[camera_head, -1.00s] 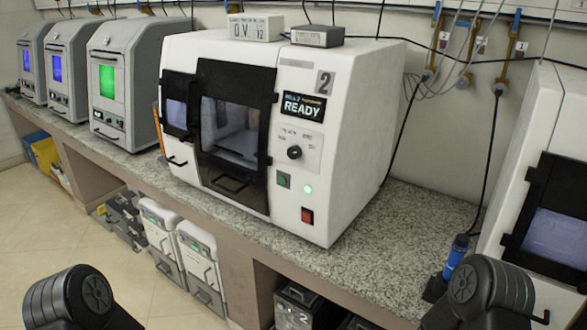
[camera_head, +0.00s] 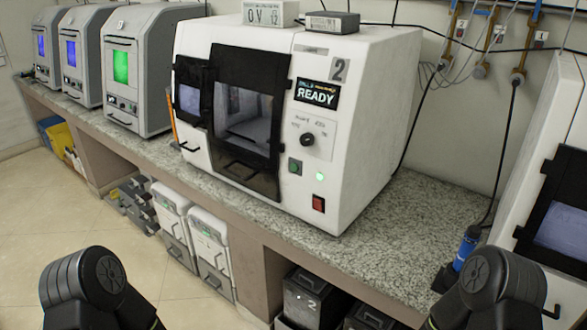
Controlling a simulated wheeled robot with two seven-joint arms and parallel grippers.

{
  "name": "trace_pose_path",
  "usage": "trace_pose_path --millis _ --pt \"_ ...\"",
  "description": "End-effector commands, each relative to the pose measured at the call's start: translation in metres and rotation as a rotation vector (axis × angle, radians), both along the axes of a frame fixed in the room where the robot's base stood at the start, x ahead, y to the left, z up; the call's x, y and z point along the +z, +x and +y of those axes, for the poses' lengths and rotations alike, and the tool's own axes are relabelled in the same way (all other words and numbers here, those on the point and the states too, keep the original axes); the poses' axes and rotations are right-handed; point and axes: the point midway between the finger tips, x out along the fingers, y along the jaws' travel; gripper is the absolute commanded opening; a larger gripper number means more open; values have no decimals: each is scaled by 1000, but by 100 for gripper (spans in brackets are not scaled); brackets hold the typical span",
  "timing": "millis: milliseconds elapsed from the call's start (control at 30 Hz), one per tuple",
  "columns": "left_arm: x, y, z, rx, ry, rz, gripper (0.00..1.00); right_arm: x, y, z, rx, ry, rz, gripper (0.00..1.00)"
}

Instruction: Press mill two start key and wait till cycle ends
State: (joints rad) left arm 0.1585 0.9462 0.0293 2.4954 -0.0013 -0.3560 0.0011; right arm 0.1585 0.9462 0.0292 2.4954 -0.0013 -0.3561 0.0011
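Mill two (camera_head: 385,95) is a white box machine with a black-framed window door, standing on the speckled counter in the head view. A "2" label marks its upper front. Its display (camera_head: 317,94) reads READY. Below are a black knob (camera_head: 307,139), a green square key (camera_head: 295,167), a lit green lamp (camera_head: 320,177) and a red switch (camera_head: 318,203). The door looks shut. Black links of my two arms show at the bottom left and bottom right. Neither gripper is in view, and nothing of mine touches the mill.
The speckled counter (camera_head: 425,225) is clear right of the mill. A blue tool (camera_head: 467,247) stands near another white machine (camera_head: 560,180) at the right edge. Grey machines (camera_head: 150,60) with coloured screens stand at left. Bins (camera_head: 210,250) sit under the counter.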

Motion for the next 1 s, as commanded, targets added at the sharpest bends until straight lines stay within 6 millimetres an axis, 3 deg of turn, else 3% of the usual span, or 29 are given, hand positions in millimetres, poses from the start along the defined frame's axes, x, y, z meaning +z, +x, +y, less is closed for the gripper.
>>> trace_pose_path --millis 133,567,1000 --pt "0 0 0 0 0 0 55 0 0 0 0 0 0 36" --pt "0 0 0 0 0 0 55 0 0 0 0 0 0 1" --pt "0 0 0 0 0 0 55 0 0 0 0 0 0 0"
